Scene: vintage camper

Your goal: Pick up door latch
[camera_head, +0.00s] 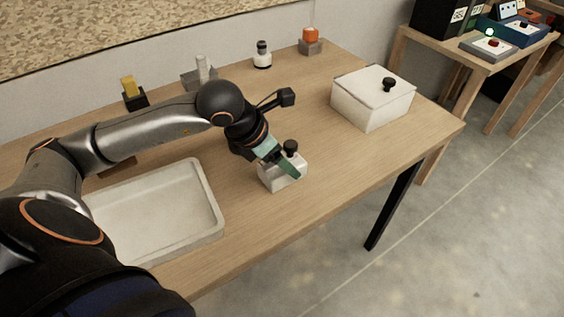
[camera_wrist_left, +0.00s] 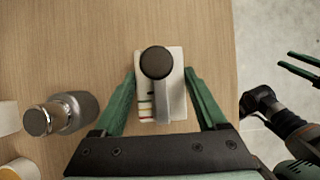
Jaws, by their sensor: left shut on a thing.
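My right gripper (camera_wrist_left: 296,66) shows partly at the right edge of the wrist view, fingers apart and empty, away from the table.
A white tray (camera_head: 213,211) lies at left; a white lidded box (camera_head: 372,108) stands at back right. Along the back are a yellow switch (camera_head: 130,88), a grey block with a pale cylinder (camera_head: 202,72), a black-and-white knob (camera_head: 262,58) and an orange button (camera_head: 310,36). The front right is clear.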

